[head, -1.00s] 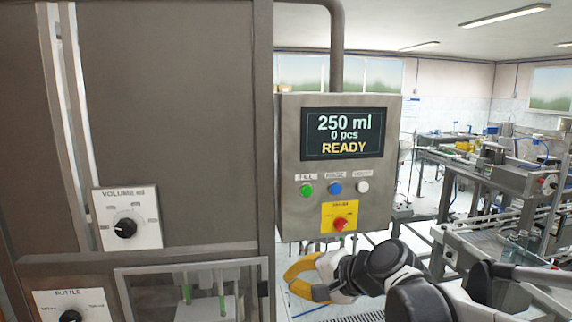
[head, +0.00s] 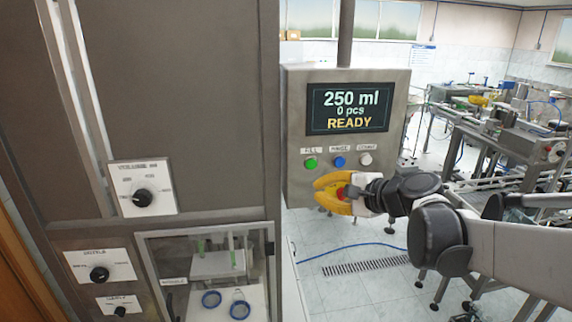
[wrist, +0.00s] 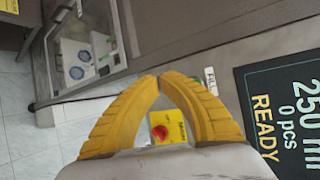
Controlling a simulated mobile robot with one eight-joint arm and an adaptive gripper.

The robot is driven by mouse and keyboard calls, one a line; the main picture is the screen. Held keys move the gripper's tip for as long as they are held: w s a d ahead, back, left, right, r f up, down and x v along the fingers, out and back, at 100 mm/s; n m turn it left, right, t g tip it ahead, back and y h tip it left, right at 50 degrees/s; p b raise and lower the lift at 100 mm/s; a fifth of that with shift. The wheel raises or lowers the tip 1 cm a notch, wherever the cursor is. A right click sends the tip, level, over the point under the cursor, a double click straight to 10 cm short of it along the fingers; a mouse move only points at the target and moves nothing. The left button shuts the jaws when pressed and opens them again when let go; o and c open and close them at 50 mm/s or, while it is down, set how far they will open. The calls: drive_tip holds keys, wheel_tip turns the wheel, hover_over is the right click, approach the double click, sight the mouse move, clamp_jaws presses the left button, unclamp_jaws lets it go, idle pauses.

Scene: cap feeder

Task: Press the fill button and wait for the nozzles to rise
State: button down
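The green fill button (head: 311,164) sits under the FILL label, left of a blue and a white button, on the grey control panel (head: 293,120). The screen (head: 350,108) reads 250 ml, 0 pcs, READY. My yellow gripper (head: 318,190) is in front of the panel, just below the fill button in the head view. In the wrist view its curved fingertips (wrist: 160,77) meet, with nothing held. The fill button is not clearly seen there; a finger is near the FILL label (wrist: 210,78). Green nozzle parts (head: 201,247) show behind the cabinet window.
A red emergency button on a yellow plate (wrist: 168,128) shows between my fingers. Two blue-rimmed round items (head: 211,299) stand below the nozzles. Dials (head: 143,198) are on the cabinet at left.

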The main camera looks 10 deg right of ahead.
drive_tip(key=b, duration=0.1)
approach(302, 170)
drive_tip(key=shift+s+a+f+x, duration=0.1)
drive_tip(key=shift+a+x, duration=0.05)
drive_tip(key=shift+x, duration=0.65)
drive_tip(key=shift+s+a+f+x, duration=0.1)
drive_tip(key=shift+s+x, duration=0.05)
drive_tip(key=shift+x, duration=0.7)
drive_tip(key=shift+s+a+f+x, duration=0.1)
drive_tip(key=shift+a+x, duration=0.05)
drive_tip(key=shift+x, duration=0.65)
drive_tip(key=shift+w, duration=0.15)
drive_tip(key=shift+w, duration=0.3)
drive_tip(key=shift+w+b, duration=0.4)
drive_tip(key=shift+w, duration=0.05)
drive_tip(key=shift+s, duration=0.95)
drive_tip(key=s, duration=0.5)
